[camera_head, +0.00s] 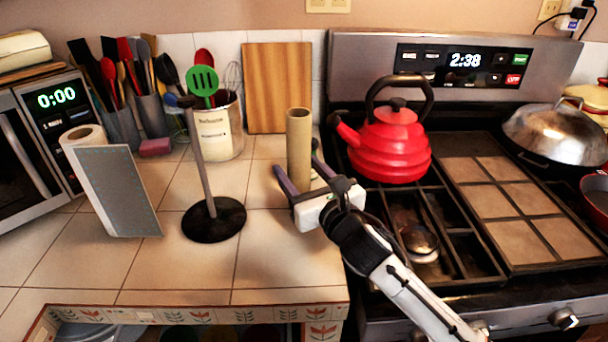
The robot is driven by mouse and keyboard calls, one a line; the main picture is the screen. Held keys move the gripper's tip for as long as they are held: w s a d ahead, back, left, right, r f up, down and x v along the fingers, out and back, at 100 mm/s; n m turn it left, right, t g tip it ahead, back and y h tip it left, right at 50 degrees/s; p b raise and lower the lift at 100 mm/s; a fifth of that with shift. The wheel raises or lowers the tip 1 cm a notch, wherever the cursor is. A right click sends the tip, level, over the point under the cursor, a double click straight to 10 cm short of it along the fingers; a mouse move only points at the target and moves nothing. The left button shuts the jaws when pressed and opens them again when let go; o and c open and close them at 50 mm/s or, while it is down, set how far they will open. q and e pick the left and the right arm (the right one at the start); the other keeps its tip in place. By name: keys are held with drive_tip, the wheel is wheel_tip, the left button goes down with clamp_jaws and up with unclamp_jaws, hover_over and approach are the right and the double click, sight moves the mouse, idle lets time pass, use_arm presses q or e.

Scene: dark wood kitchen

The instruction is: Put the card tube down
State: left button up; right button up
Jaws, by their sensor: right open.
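The card tube (298,150) is a plain tan cylinder standing upright on the tiled counter, near the stove's left edge. My right gripper (298,178) comes in from the lower right. Its two fingers are spread, one to the left of the tube's lower part and one to the right. The tube's foot is partly hidden by the gripper, so I cannot tell whether the fingers touch it. My left gripper is not in view.
A paper towel stand with a black base (214,219) stands left of the tube. A grey panel (118,192) and a microwave (40,130) are further left. A wooden board (278,88) leans behind. A red kettle (390,145) is on the stove to the right. The front counter is clear.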

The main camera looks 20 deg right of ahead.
drive_tip(key=s+d, duration=0.1)
drive_tip(key=s, duration=1.1)
drive_tip(key=shift+d+r+b, duration=0.2)
drive_tip(key=shift+r+b, duration=0.1)
drive_tip(key=shift+r, duration=0.1)
